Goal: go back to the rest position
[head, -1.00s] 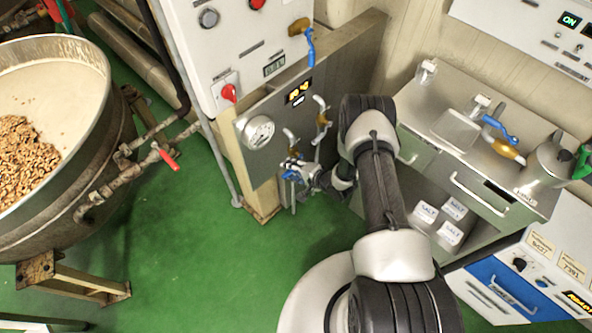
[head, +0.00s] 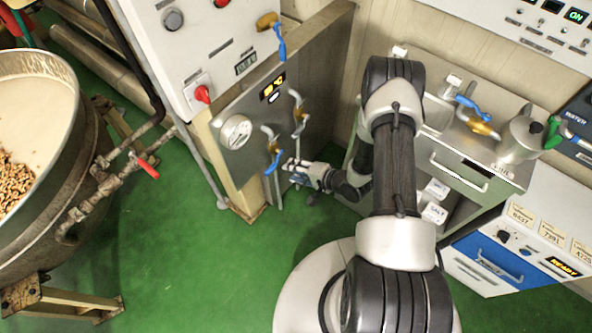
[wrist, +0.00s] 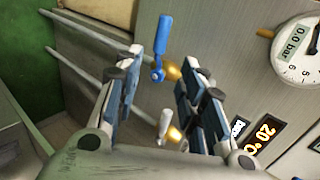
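My gripper (head: 296,170) is in front of the lower part of the grey gauge panel (head: 232,165), just right of a blue valve handle (head: 273,160) that points down. In the wrist view my gripper (wrist: 166,68) has its two fingers apart with nothing held between them. The blue handle (wrist: 161,38) shows beyond the fingertips, apart from them as far as I can tell. A second valve handle, pale grey (wrist: 164,124), shows between the fingers further back; in the head view it sits higher on the panel (head: 297,97). My arm reaches forward and down, bent at the elbow.
A large kettle (head: 85,150) with nuts stands at the left, with a red-handled pipe valve (head: 148,168). A steel cabinet (head: 470,165) stands close right of my arm, with a jug (head: 522,140) on top. Green floor (head: 190,260) is free between kettle and arm.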

